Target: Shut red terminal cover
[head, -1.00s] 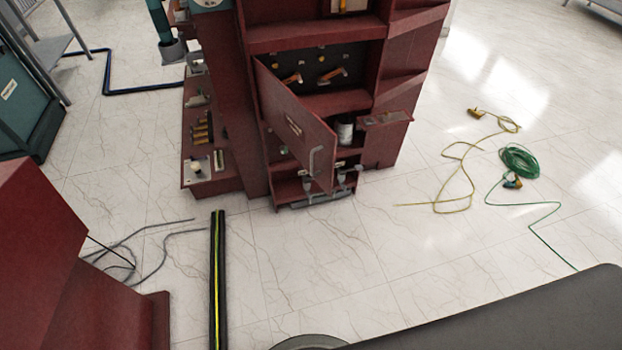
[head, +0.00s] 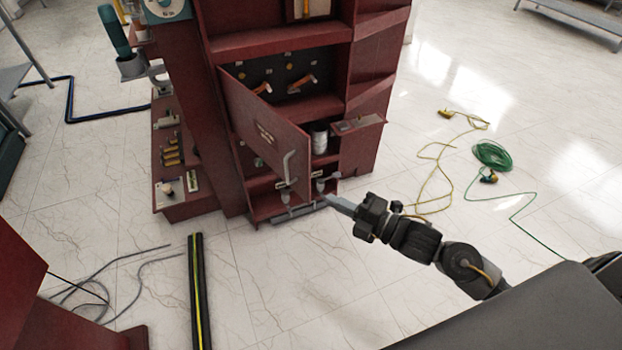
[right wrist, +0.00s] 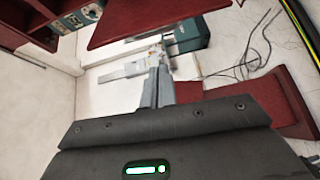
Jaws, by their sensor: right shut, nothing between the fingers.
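The red terminal cover (head: 262,132) is a hinged red door on the front of the red cabinet (head: 282,47). It stands swung open, hinged at its left, with a grey handle (head: 288,166) near its free lower edge. Shelves and orange-handled parts show behind it. My right gripper (head: 331,199) is shut and empty. In the head view it lies just right of and below the handle; I cannot tell the exact gap. In the right wrist view the shut fingers (right wrist: 158,85) point toward a red panel (right wrist: 140,20). My left gripper is not in view.
A small red side shelf (head: 358,124) juts out right of the opening. Yellow cable (head: 432,165) and a green coil (head: 493,155) lie on the floor at right. A black-and-yellow strip (head: 199,290) lies in front at left. The floor between is clear.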

